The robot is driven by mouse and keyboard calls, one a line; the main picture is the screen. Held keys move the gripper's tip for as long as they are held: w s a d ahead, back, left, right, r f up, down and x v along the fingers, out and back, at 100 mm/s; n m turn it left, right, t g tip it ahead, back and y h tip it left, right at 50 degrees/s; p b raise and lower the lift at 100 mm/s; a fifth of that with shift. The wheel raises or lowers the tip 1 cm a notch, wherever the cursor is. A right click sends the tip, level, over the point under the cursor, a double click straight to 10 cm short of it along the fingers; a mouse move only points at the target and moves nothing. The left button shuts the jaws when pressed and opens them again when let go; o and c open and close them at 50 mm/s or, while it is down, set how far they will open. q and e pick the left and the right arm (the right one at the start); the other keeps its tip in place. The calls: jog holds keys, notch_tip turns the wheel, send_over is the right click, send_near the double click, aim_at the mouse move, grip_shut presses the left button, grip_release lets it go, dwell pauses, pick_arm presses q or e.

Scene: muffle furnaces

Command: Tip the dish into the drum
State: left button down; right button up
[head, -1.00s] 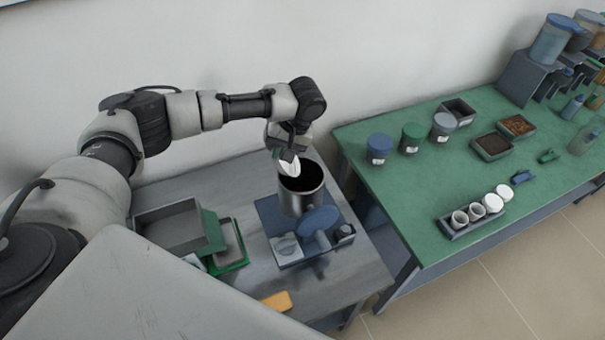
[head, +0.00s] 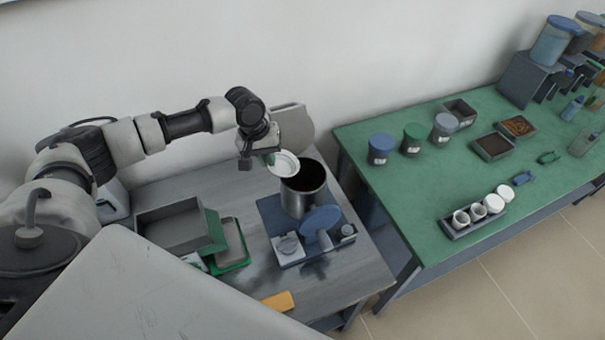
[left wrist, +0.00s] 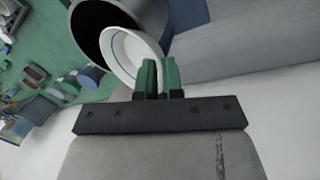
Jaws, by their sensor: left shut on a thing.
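A white dish (head: 283,164) is in my left gripper (head: 264,160), which is shut on its rim. In the left wrist view the dish (left wrist: 132,55) shows between the green fingertips (left wrist: 160,76), with a thin blue line inside it. The drum (head: 303,192) is an open grey metal cylinder with a dark inside, standing on a blue base on the grey table. The dish is tilted and sits at the drum's left rim. I cannot tell whether the two touch. The drum's dark mouth also shows in the left wrist view (left wrist: 95,22). My right gripper is not in view.
A blue disc (head: 321,219) stands on the base before the drum. Grey and green trays (head: 178,229) are to the left. An orange block (head: 278,301) lies at the table's front. The green bench (head: 420,190) on the right holds jars, trays and a cup rack.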

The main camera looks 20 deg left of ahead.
pick_arm(q)
jog(key=shift+w+d, duration=0.15)
jog(key=shift+d, duration=0.05)
jog(key=shift+f, duration=0.2)
jog(key=shift+a+f+t+h+b, duration=0.2)
jog(key=shift+f+t+h+b, duration=0.3)
jog(key=shift+f+h+b, duration=0.45)
jog(key=shift+a+r+t+h+b, duration=0.15)
jog(key=shift+t+h+b, duration=0.25)
jog(key=shift+h, duration=0.35)
notch_tip(320, 180, up, 3)
jog(key=p, duration=0.3)
jog(key=shift+r, duration=0.95)
